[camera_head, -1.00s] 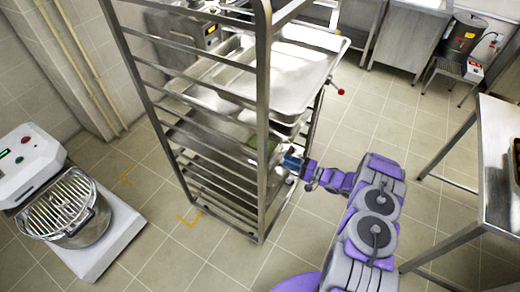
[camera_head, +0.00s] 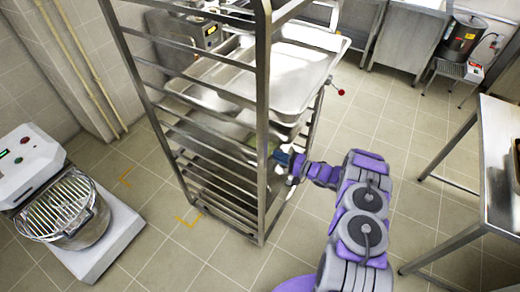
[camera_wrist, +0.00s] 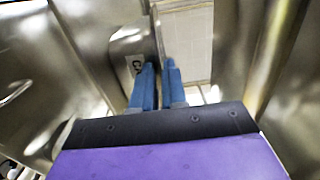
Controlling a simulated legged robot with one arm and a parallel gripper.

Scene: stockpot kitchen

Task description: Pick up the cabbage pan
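My gripper (camera_wrist: 160,72) has two blue fingers with a narrow gap between them. In the wrist view, a metal pan (camera_wrist: 128,45) with a label starting "CA" is just beyond and left of the fingers. Its upright edge runs down toward the gap; I cannot tell whether the fingers touch or clamp it. In the head view, my gripper (camera_head: 284,159) is at the right side of the tall metal rack (camera_head: 262,110), below the upper trays. Rack posts and trays hide most of the pan there; a little green shows beside the fingers.
Large metal trays (camera_head: 296,92) sit in the rack above my gripper. A red-knobbed lever (camera_head: 340,92) sticks out at its right. A steel table (camera_head: 495,130) stands at the right and a mixer (camera_head: 72,215) at the lower left. Floor between rack and table is clear.

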